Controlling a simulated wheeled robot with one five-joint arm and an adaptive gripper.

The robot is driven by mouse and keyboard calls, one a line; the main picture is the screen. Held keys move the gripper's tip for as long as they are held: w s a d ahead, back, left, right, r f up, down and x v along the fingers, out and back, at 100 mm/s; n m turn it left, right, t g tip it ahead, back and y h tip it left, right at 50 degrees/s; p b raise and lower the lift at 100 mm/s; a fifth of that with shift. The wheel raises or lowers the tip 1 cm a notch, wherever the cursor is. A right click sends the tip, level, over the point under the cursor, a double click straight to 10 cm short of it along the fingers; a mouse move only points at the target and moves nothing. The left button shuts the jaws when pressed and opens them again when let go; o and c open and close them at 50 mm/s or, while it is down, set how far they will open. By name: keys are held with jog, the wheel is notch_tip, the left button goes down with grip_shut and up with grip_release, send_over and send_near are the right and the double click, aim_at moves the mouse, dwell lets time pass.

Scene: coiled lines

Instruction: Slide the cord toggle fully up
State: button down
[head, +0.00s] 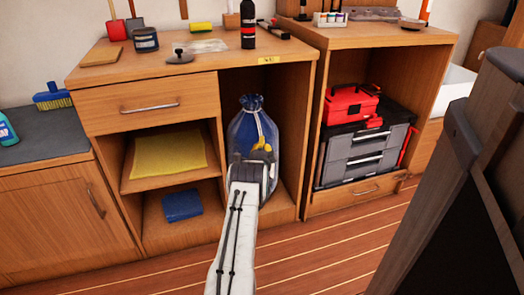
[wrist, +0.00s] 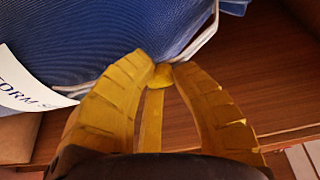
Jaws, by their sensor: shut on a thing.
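A blue drawstring bag (head: 246,128) stands upright in the open bay of the wooden cabinet, its neck (head: 251,102) gathered at the top. A pale cord (head: 260,118) hangs from the neck down its front. My gripper (head: 262,146) is at the front of the bag, below the neck. In the wrist view, my gripper's yellow fingers (wrist: 160,68) meet at the tips on a small yellow piece, apparently the cord toggle (wrist: 160,77), mostly hidden between them. The pale cord (wrist: 203,40) runs from the fingertips up along the blue cloth. A white printed label shows at left.
The bay's wooden side walls (head: 296,130) stand close on both sides of the bag. Shelves at left hold a yellow cloth (head: 168,156) and a blue folded item (head: 182,205). A grey toolbox (head: 362,150) stands at right. The floor in front is clear.

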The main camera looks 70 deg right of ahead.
jog(key=c, duration=1)
grip_release()
jog(key=shift+a, duration=0.15)
jog(key=shift+v, duration=5.85)
jog(key=shift+f, duration=0.1)
jog(key=shift+a, duration=0.1)
